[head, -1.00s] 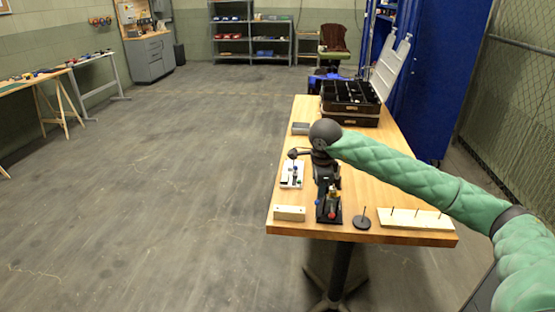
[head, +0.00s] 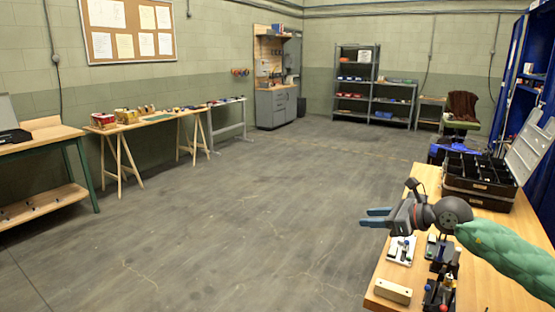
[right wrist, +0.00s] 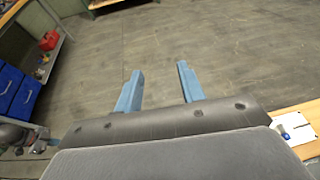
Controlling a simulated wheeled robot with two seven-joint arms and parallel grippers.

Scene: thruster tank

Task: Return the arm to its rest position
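My right arm comes in from the right in the head view, wrapped in a green quilted sleeve. My right gripper (head: 376,217) is raised at the left edge of the wooden table and points left over the floor. Its two blue fingers stand apart with nothing between them, and they also show apart in the right wrist view (right wrist: 160,88).
The wooden table (head: 489,284) carries a white plate with small parts (head: 401,250), a wooden block (head: 393,291), a dark fixture (head: 439,292) and an open black organizer case (head: 480,186). Benches line the left wall. The floor (head: 240,220) between is clear.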

